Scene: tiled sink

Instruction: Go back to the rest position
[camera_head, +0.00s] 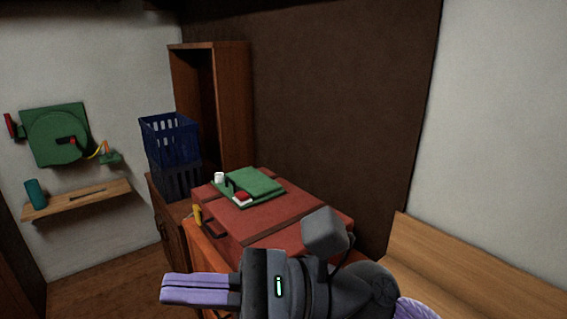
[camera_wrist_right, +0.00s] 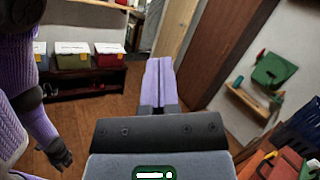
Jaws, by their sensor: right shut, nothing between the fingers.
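My right gripper (camera_head: 166,289) reaches in from the lower right in the head view, its purple fingers pointing left. The fingers are pressed together with nothing between them. In the right wrist view the right gripper (camera_wrist_right: 159,62) shows the same closed fingers, pointing out over the wooden floor. It is in front of the red case (camera_head: 290,222) in the head view and I see it touching nothing. My left gripper is not in the head view. A dark hand at the end of a purple arm (camera_wrist_right: 55,150) shows at the left of the wrist view.
A green board (camera_head: 262,186) lies on the red case. Blue crates (camera_head: 168,140) stand behind it, beside a tall wooden cabinet (camera_head: 232,110). A wall shelf (camera_head: 80,200) holds a teal cylinder (camera_head: 35,194). A low rack (camera_wrist_right: 82,86) carries several boxes. Open floor (camera_wrist_right: 110,115) lies between.

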